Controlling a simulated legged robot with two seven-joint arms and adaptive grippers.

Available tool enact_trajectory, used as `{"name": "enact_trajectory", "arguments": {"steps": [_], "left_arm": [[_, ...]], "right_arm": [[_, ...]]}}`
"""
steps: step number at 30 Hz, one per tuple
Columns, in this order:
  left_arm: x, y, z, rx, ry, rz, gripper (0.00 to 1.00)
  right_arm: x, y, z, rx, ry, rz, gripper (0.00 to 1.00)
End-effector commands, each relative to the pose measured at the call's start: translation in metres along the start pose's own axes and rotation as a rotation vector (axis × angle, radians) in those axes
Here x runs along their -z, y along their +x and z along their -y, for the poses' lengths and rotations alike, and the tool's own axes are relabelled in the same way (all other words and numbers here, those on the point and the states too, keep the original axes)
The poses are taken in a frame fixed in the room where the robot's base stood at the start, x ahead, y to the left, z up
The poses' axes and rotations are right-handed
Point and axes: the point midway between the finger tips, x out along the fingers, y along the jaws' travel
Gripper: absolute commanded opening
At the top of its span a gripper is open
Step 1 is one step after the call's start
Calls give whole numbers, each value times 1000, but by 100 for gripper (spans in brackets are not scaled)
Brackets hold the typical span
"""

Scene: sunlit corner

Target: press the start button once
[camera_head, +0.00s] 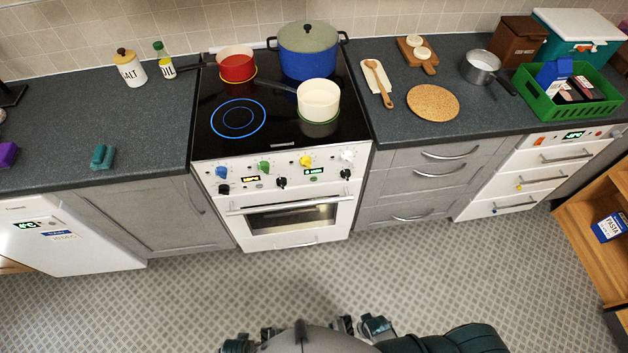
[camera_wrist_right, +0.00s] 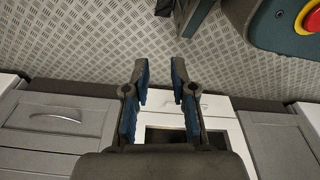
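No control in the head view can be read as the start button. The white oven (camera_head: 283,180) has a front panel with coloured knobs, black knobs, two small lit displays and small round buttons. A white drawer-fronted appliance (camera_head: 535,172) at the right has a lit display (camera_head: 573,135) and a small orange control (camera_head: 540,140) on its top strip. A white appliance (camera_head: 75,240) at the left has a lit display (camera_head: 27,225). My right gripper (camera_wrist_right: 159,70) is open and empty in the wrist view, its fingers apart over the floor. My left gripper is not in view.
A red pan (camera_head: 237,68), a blue pot (camera_head: 307,50) and a cream pan (camera_head: 318,100) stand on the hob. A green crate (camera_head: 540,106) stands on the right counter. An open wooden shelf (camera_head: 590,235) is at the right edge. The patterned floor (camera_head: 300,275) before the oven is clear.

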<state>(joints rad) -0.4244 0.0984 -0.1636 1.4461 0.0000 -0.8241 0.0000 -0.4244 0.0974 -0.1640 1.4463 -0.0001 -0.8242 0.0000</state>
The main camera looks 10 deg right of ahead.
Motion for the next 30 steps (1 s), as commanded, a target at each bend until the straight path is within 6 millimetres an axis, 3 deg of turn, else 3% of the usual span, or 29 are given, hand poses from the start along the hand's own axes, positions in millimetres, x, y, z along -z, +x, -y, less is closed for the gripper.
{"name": "enact_trajectory", "arguments": {"steps": [2,30], "left_arm": [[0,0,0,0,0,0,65],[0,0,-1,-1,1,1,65]], "right_arm": [[0,0,0,0,0,0,0],[0,0,0,0,-1,0,0]]}}
